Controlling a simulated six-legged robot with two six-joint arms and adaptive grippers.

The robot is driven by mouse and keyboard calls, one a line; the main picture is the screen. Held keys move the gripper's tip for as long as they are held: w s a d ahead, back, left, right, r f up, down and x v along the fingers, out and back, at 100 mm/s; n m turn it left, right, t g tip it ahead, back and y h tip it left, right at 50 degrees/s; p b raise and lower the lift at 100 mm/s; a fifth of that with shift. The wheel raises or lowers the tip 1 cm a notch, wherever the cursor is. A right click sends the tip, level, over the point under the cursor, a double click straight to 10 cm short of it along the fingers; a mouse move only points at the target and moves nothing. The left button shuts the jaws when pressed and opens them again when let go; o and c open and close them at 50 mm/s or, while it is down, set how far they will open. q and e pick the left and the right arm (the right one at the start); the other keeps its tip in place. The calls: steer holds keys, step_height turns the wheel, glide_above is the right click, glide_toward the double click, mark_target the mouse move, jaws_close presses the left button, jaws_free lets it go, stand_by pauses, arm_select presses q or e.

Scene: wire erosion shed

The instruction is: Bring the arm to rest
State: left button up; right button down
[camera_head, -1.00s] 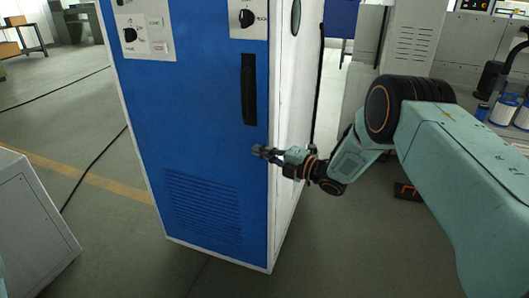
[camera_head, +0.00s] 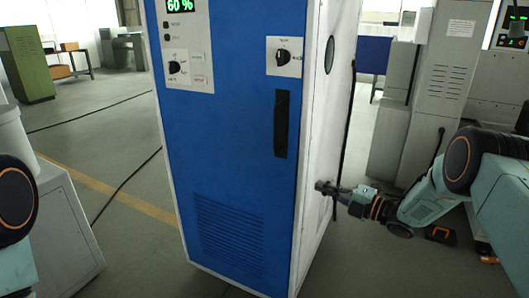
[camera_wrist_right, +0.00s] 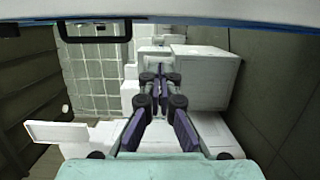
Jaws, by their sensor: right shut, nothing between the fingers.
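My right arm comes in from the right edge in the head view. Its small dark gripper (camera_head: 322,187) is in front of the white right side of the blue cabinet (camera_head: 245,165), near the front corner. Whether it touches the cabinet cannot be told. In the right wrist view the two fingers (camera_wrist_right: 156,78) lie close together, shut and empty. A dark joint of my left arm (camera_head: 15,198) shows at the left edge; the left gripper is out of view.
The cabinet has a black handle (camera_head: 281,124), two knobs and a green display (camera_head: 180,5) reading 60 %. A grey sloped box (camera_head: 70,225) stands at left. Grey machines (camera_head: 440,85) stand behind at right. An orange-and-black item (camera_head: 440,235) lies on the floor. Open floor lies at far left.

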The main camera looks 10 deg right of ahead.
steer(key=s+a+f+m+g+h, duration=0.2)
steer(key=s+f+m+h, duration=0.2)
steer(key=s+f+m, duration=0.45)
steer(key=s+a+f+m+g+h, duration=0.2)
steer(key=s+f+m+g+h, duration=0.3)
steer(key=f+m, duration=0.65)
steer(key=s+a+m+g+h, duration=0.1)
steer(key=s+a+m+g, duration=0.1)
steer(key=s, duration=1.5)
steer(key=s+a+f+m+g+h, duration=0.1)
steer(key=s+a+m+g, duration=0.2)
steer(key=s, duration=1.4)
steer(key=shift+s+m+g, duration=0.15)
steer(key=shift+m+g, duration=0.45)
steer(key=shift+g, duration=0.5)
